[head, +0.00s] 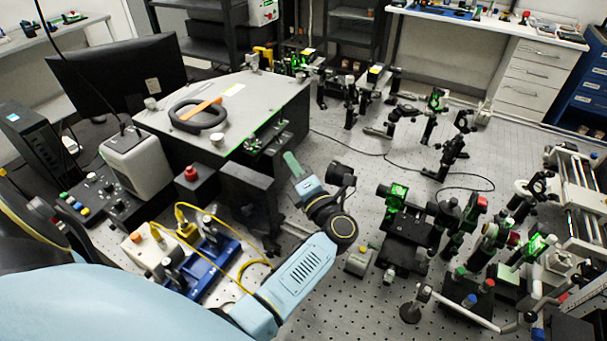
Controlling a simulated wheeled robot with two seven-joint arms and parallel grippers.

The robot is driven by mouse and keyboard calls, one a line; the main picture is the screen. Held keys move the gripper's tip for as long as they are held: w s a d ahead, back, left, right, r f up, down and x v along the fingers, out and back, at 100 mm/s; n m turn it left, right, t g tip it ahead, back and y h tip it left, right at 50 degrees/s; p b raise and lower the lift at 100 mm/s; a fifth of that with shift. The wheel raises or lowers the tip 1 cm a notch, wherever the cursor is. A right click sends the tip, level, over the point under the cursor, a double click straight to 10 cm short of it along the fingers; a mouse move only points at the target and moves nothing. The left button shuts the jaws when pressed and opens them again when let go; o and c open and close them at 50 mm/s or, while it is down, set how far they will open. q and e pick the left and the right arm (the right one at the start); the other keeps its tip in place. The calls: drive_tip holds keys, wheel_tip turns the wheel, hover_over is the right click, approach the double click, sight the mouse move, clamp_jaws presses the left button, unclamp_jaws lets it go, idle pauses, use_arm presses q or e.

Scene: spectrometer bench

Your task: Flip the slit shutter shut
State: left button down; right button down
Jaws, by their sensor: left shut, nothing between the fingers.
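The grey-topped black spectrometer housing (235,100) stands left of centre on the bench. Small fittings with a green glow (255,144) sit along its right-hand side. I cannot clearly make out the slit shutter among them, or whether it is open or shut. My left gripper (289,156) is shut and empty, with its narrow greenish fingers pointing up and left. In the picture it is just right of and below the glowing fittings; I cannot tell whether it touches anything. My right gripper is not in view.
A dark block (250,190) juts in front of the housing. A blue base with yellow cables (205,265) stands beside my left forearm. Optical mounts (408,240) crowd the right, and a black cable (470,187) lies across the bench. The perforated bench (345,140) has bare room beyond my wrist.

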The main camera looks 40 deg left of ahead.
sight(277, 138)
use_arm(q)
drive_tip(key=p+x, duration=0.1)
drive_tip(key=x, duration=0.4)
drive_tip(key=shift+a, duration=0.2)
drive_tip(key=shift+w, duration=0.2)
